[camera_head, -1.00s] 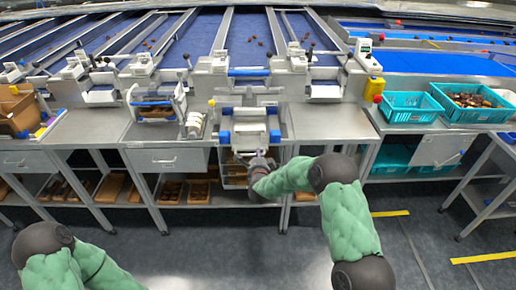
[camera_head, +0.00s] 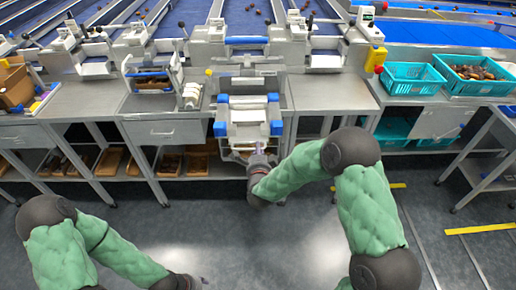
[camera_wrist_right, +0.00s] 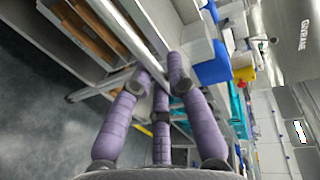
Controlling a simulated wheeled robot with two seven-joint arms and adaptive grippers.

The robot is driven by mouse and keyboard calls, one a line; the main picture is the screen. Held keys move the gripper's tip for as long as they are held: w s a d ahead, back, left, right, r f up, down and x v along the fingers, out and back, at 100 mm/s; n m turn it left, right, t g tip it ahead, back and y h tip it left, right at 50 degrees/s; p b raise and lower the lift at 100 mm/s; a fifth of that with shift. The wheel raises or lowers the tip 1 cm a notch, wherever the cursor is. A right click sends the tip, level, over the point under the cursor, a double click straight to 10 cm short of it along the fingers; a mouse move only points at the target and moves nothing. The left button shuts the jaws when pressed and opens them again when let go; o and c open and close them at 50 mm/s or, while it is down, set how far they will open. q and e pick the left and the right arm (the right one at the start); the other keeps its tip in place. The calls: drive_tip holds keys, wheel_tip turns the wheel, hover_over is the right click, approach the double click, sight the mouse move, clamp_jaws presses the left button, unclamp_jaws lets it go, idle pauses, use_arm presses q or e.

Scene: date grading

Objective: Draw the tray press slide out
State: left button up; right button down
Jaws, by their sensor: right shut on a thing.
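The tray press slide (camera_head: 248,116) is a pale metal tray with blue corner blocks on the middle of the bench. In the head view its front part juts out past the bench's front edge towards me. My right gripper (camera_head: 262,157) is at the slide's front, below the front blue blocks. In the right wrist view the purple fingers of my right gripper (camera_wrist_right: 157,82) are closed around a thin metal bar, the slide's handle; the exact contact is partly hidden by the fingers. My left gripper (camera_head: 192,282) is low at the bottom edge, empty-looking and small, away from the bench.
A bench drawer (camera_head: 165,132) is left of the slide. Wooden boxes (camera_head: 197,163) stand on the shelf below. Teal crates (camera_head: 413,78) are on the right bench. Open floor (camera_head: 290,235) lies in front.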

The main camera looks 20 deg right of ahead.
drive_tip(key=c, duration=1.2)
unclamp_jaws()
drive_tip(key=v, duration=1.2)
drive_tip(key=shift+f, duration=0.1)
